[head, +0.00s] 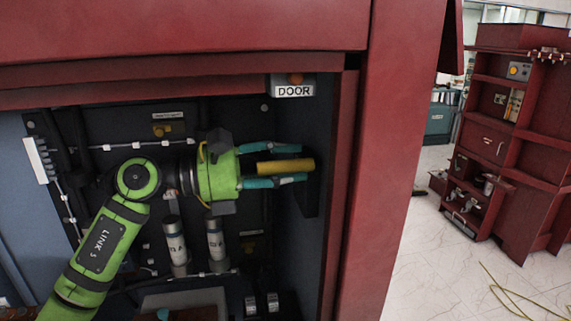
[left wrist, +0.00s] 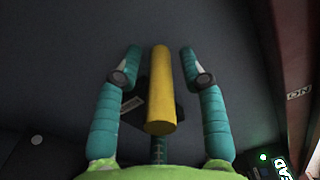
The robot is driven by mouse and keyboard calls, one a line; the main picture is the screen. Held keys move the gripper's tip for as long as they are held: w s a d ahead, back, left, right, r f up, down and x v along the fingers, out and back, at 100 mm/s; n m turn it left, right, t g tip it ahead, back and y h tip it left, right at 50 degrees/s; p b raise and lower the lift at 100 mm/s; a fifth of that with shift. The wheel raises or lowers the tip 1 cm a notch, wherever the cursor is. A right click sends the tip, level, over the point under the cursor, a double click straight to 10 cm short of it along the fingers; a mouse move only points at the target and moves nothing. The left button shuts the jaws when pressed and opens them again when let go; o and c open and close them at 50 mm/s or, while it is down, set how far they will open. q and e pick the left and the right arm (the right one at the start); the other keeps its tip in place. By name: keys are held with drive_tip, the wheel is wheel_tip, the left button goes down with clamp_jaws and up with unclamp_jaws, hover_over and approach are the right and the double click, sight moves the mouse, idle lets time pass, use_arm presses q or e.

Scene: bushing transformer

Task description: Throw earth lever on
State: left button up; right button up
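The earth lever has a yellow cylindrical handle (head: 286,166) inside the red cabinet, near its dark right inner wall. In the left wrist view the yellow handle (left wrist: 161,92) lies between my two teal fingers. My left gripper (head: 290,163) is open around the handle, one finger on each side. In the left wrist view the left gripper (left wrist: 161,70) shows gaps between both fingers and the handle, so it is not gripping it. The lever's mount is mostly hidden. My right gripper does not show.
A "DOOR" label (head: 294,91) sits at the cabinet's upper right. The red frame post (head: 378,160) stands close right of the opening. White cylinders (head: 174,241) stand inside below my arm. Another red cabinet (head: 510,130) stands at the far right, with open floor between.

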use_arm(q)
clamp_jaws()
use_arm(e)
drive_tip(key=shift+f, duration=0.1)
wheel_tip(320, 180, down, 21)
drive_tip(key=b, duration=2.1)
use_arm(q)
wheel_tip(320, 180, down, 16)
drive_tip(key=s+m+b, duration=0.1)
drive_tip(key=m+b, duration=0.5)
drive_tip(key=m, duration=0.6)
drive_tip(key=shift+s+d+f+m, duration=0.15)
drive_tip(key=shift+d+f+m, duration=0.05)
drive_tip(key=shift+m, duration=0.1)
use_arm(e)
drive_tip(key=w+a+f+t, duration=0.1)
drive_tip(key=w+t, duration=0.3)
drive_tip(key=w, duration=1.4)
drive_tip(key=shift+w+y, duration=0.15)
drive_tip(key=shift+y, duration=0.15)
